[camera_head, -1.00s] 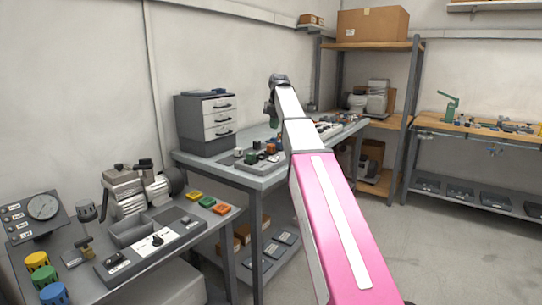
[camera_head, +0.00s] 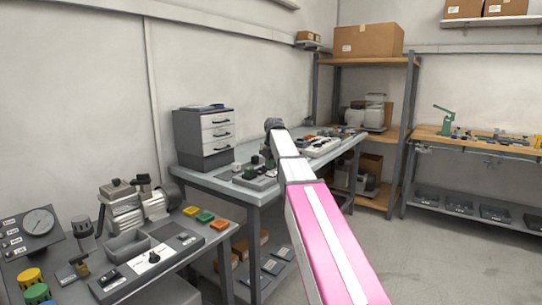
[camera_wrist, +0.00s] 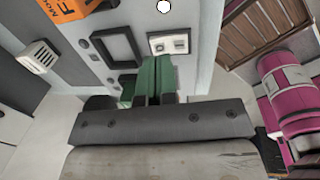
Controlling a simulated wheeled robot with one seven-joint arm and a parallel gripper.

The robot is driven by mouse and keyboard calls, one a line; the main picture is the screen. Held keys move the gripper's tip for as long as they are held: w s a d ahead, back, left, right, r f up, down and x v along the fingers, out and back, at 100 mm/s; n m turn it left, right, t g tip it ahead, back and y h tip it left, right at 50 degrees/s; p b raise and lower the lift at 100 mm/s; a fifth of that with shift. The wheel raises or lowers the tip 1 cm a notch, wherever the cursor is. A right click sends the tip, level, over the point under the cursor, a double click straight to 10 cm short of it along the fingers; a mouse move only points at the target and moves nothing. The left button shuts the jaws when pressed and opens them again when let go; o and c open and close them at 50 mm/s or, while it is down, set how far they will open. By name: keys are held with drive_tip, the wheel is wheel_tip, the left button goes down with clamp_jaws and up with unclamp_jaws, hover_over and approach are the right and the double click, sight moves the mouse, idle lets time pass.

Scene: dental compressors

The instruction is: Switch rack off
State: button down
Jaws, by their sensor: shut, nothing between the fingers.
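My gripper shows in the wrist view as a dark crossbar with two green fingers (camera_wrist: 155,80) closed together, with nothing between them. The fingertips appear in front of a light grey panel (camera_wrist: 200,78); I cannot tell whether they touch it. The panel carries a dark square frame (camera_wrist: 118,48) and a pale plate with two small fittings (camera_wrist: 170,42), perhaps a switch. In the head view the dark end of my arm (camera_head: 273,125) is over the rear bench, and the fingers are hidden. No rack switch can be made out for certain.
A grey drawer cabinet (camera_head: 203,138) stands on the rear bench, left of my arm. The near bench holds a compressor (camera_head: 125,208) and a panel with a black knob (camera_head: 153,257). A shelf unit (camera_head: 365,62) stands behind. Floor at right is clear.

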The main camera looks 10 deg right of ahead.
sight(271, 174)
drive_tip(key=shift+w+a+f, duration=0.1)
drive_tip(key=shift+f, duration=1.05)
drive_tip(key=shift+f, duration=0.1)
drive_tip(key=shift+f, duration=0.15)
drive_tip(key=shift+s+d, duration=0.5)
drive_tip(key=shift+s, duration=0.05)
drive_tip(key=shift+r, duration=0.25)
